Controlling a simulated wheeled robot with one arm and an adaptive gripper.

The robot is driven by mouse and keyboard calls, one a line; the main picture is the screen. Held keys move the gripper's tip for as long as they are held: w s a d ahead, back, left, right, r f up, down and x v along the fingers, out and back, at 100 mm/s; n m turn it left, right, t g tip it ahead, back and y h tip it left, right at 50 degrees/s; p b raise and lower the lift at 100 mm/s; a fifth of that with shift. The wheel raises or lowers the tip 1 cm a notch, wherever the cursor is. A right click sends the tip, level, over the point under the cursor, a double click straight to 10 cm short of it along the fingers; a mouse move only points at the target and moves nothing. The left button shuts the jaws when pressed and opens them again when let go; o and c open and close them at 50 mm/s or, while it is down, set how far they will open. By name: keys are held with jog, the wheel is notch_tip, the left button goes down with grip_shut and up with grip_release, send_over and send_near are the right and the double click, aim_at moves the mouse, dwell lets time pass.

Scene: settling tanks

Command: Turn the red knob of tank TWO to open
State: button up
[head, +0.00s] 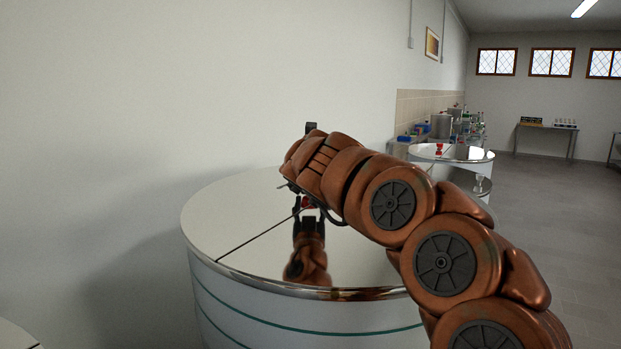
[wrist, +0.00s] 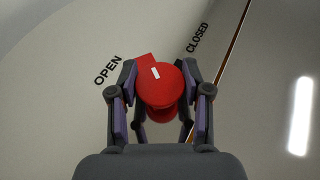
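The red knob (wrist: 164,88) shows in the wrist view, with a white mark on its top and a tab pointing to the upper left. The tab points between the printed words OPEN (wrist: 107,70) and CLOSED (wrist: 198,36). My gripper (wrist: 160,82) has its fingers on both sides of the knob, close against it, and looks shut on it. In the head view, my gripper (head: 308,200) reaches down to the round tank (head: 240,200) and the knob is mostly hidden behind it. No tank number is readable.
Half of the tank top is mirror-like and reflects my arm. A wall stands close behind the tank. Another tank (head: 425,153) with a red knob (head: 439,148) stands farther back at right, near a cluttered bench. Open floor (head: 545,200) lies to the right.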

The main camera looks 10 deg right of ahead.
jog(key=c, duration=0.6)
jog(key=shift+o, duration=0.2)
jog(key=shift+r+p, duration=0.1)
jog(key=shift+p, duration=0.45)
jog(key=shift+r+n+y+p, duration=0.1)
jog(key=shift+n+y+p, duration=0.5)
jog(key=shift+y, duration=0.1)
jog(key=shift+n+y+p, duration=0.7)
jog(key=shift+y+p, duration=0.1)
jog(key=shift+a+n+y+p, duration=0.1)
jog(key=shift+n+y+p, duration=0.2)
jog(key=shift+n+y, duration=0.5)
jog(key=shift+f+n+g+y, duration=0.15)
jog(key=shift+n+y, duration=0.45)
jog(key=shift+y, duration=0.2)
jog(key=shift+f+n+g+y, duration=0.1)
jog(key=shift+n+g+y, duration=0.05)
jog(key=shift+n+y, duration=0.85)
jog(key=shift+y, duration=0.1)
